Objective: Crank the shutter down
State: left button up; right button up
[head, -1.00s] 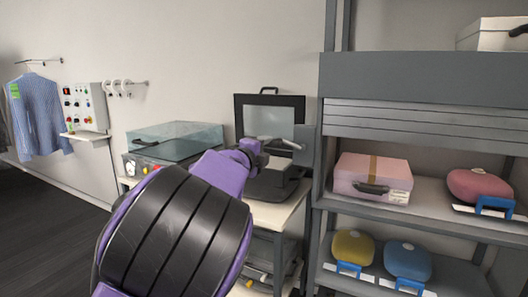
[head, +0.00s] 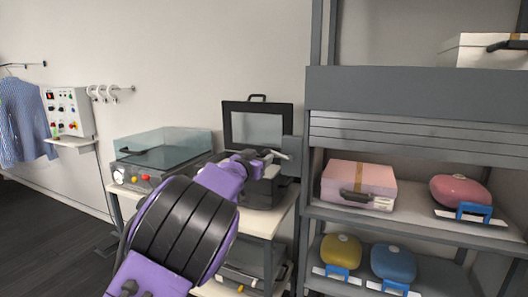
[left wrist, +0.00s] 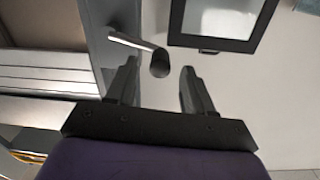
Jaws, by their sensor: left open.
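The grey slatted shutter (head: 400,131) hangs a short way below its housing on the shelf unit; the bays beneath it are open. Its crank sits at the unit's left side, on a grey box (head: 291,151). In the left wrist view, the pale crank arm (left wrist: 130,40) ends in a dark knob (left wrist: 160,64). My left gripper (head: 264,155) is open at the crank, with its fingers spread on either side of the knob in the left wrist view (left wrist: 159,69). I cannot tell how deep the knob lies between them. My right gripper is out of view.
A pink case (head: 358,183) and a red rounded case (head: 460,190) stand on the shelf below the shutter. A side table (head: 262,222) holds a dark framed device (head: 257,125) and a clear-lidded machine (head: 160,150) close to my left arm. Floor is free at left.

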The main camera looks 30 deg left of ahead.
aim_at(263, 155)
pick_arm(q)
jog(key=shift+w+a+p, duration=0.1)
jog(key=shift+w+p, duration=0.25)
jog(key=shift+w, duration=1.3)
grip_shut()
